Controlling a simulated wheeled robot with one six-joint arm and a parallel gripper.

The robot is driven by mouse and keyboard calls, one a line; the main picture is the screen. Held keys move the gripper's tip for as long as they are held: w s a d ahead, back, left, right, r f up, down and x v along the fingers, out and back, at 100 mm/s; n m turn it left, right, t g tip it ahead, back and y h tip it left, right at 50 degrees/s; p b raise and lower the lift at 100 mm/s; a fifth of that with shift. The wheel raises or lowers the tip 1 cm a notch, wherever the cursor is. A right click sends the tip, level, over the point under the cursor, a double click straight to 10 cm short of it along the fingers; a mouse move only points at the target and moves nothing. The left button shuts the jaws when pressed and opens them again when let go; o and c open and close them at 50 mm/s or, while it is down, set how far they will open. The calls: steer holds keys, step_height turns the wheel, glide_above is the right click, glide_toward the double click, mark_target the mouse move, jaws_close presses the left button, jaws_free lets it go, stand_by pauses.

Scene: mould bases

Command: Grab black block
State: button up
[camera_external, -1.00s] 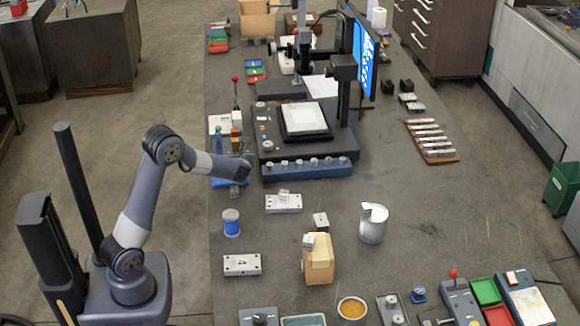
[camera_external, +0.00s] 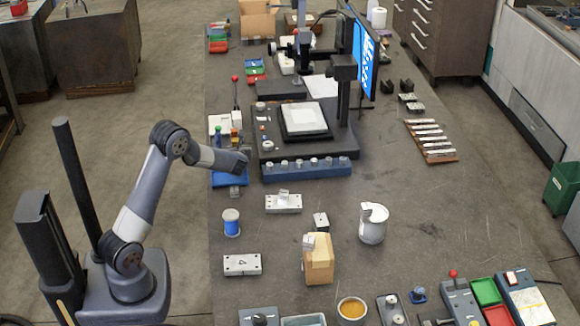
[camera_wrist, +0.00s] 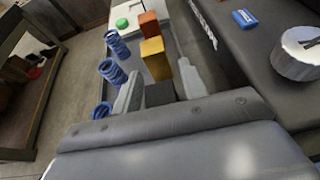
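The black block (camera_wrist: 160,94) shows as a dark square shape low in the wrist view, in line with a yellow block (camera_wrist: 155,60) and an orange block (camera_wrist: 149,24). My gripper (camera_wrist: 158,82) is open, with one pale finger on each side of the black block and visible gaps between. The lower part of the block is hidden by my gripper body. In the external view my gripper (camera_external: 238,168) is over the blue tray (camera_external: 220,180) at the table's left edge. The black block cannot be made out there.
Blue coils (camera_wrist: 112,72) stand left of the blocks in the wrist view. A dark machine base (camera_external: 268,150) stands close to the right of my gripper. A small grey piece (camera_external: 234,193) lies just below the tray.

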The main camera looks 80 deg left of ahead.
jaws_close()
stand_by(0.3)
